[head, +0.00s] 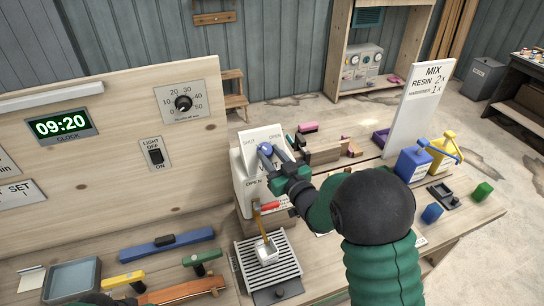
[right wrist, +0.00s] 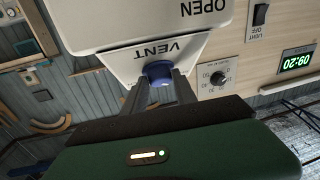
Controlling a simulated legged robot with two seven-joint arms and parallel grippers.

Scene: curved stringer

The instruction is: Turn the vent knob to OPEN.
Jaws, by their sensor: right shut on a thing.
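The white vent box (head: 246,190) stands on the bench, with SHUT and OPEN lettered on its upright panel and OPEN also on its front. The blue vent knob (head: 265,150) sits below the SHUT and OPEN lettering. My right gripper (head: 276,156) is shut on the knob. In the right wrist view the knob (right wrist: 159,72) sits between my fingers (right wrist: 160,88), under upside-down VENT lettering on the box (right wrist: 130,25). I cannot tell which label the knob points to. My left gripper's fingers do not show.
In front of the vent box, a small white cup (head: 265,252) with a stick stands on a slatted grille (head: 287,262). A wooden panel with a dial (head: 183,103) rises at left. Blue (head: 412,165) and yellow (head: 440,150) pump containers stand right, past my right arm.

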